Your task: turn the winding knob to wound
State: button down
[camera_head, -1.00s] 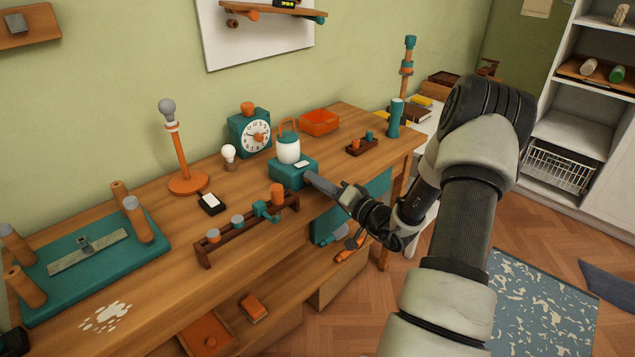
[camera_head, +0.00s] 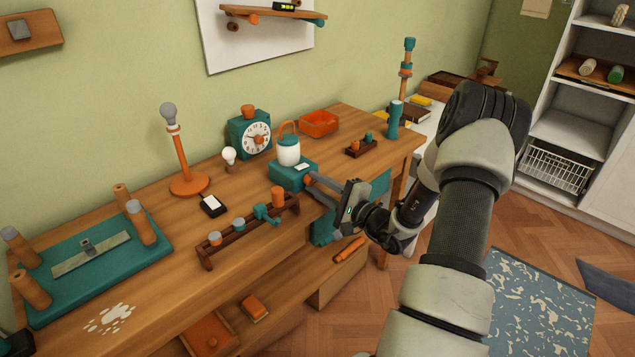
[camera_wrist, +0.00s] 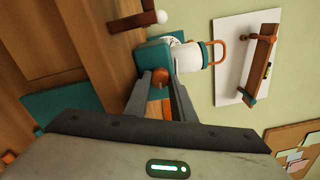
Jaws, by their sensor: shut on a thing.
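The lantern (camera_head: 288,150) has a white body and an orange handle, and stands on a teal base box (camera_head: 290,172) on the workbench. The winding knob (camera_wrist: 159,79) is orange and sits on the front of the box. In the wrist view my gripper (camera_wrist: 160,88) has one finger on each side of the knob, shut on it. In the head view my gripper (camera_head: 312,182) reaches the box from the right, and its fingers hide most of the knob. The wrist view also shows the teal box (camera_wrist: 153,58) and the white lantern body (camera_wrist: 187,58). I cannot read any wound mark.
On the workbench (camera_head: 150,200), a wooden rack (camera_head: 245,238) with several pegs stands in front of the box. A teal clock (camera_head: 250,133) and an orange tray (camera_head: 319,123) stand behind. A small peg block (camera_head: 361,147) is to the right.

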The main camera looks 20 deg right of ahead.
jog(key=m+p, duration=0.2)
jog(key=m, duration=0.2)
jog(key=shift+r+m, duration=0.1)
jog(key=shift+m, duration=0.2)
jog(key=m+p, duration=0.3)
jog(key=m, duration=0.2)
jog(key=m+p, duration=0.2)
jog(key=m, duration=0.3)
jog(key=m+p, duration=0.3)
jog(key=m, duration=0.2)
jog(key=shift+a, duration=0.1)
jog(key=m+p, duration=0.2)
jog(key=m, duration=0.3)
jog(key=shift+m, duration=0.4)
jog(key=m+p, duration=0.1)
jog(key=m, duration=0.3)
jog(key=shift+m, duration=0.3)
jog(key=m+p, duration=0.1)
jog(key=m, duration=0.8)
